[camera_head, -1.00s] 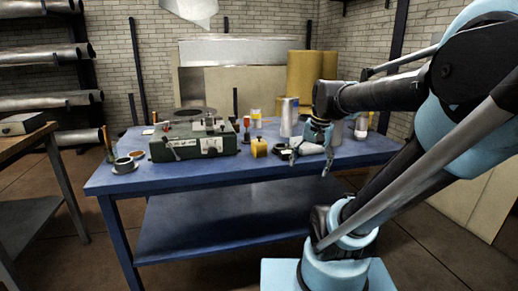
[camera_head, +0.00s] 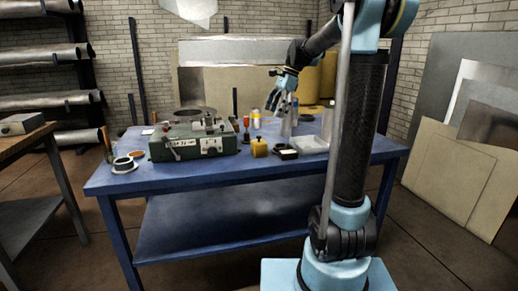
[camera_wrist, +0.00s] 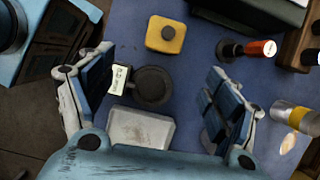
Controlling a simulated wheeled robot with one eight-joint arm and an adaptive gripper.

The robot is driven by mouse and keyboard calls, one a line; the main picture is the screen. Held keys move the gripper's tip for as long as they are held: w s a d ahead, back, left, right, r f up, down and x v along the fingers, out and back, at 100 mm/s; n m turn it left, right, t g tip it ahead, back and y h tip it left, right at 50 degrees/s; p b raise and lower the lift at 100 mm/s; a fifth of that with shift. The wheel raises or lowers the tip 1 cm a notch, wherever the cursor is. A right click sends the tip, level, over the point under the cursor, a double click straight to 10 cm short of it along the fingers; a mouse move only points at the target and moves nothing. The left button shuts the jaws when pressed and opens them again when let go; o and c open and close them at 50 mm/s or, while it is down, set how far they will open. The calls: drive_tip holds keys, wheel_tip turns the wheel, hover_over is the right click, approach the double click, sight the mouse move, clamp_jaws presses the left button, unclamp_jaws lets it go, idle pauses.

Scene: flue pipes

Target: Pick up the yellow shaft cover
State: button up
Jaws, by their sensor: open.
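In the wrist view the yellow shaft cover (camera_wrist: 166,36) lies beyond the fingertips, near the top middle. My gripper (camera_head: 280,108) is raised above the table, behind and a little right of the cover in the head view. In the wrist view my gripper (camera_wrist: 160,62) has its fingers spread wide with nothing held between them.
A dark round part with a white label (camera_wrist: 151,84) and a pale tray (camera_wrist: 140,130) lie below my gripper. The green machine (camera_head: 193,139) stands left of the cover.

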sight(261, 141)
drive_tip(key=x, duration=1.7)
drive_tip(key=shift+w+a, duration=0.25)
drive_tip(key=shift+a, duration=0.15)
drive_tip(key=c, duration=1.2)
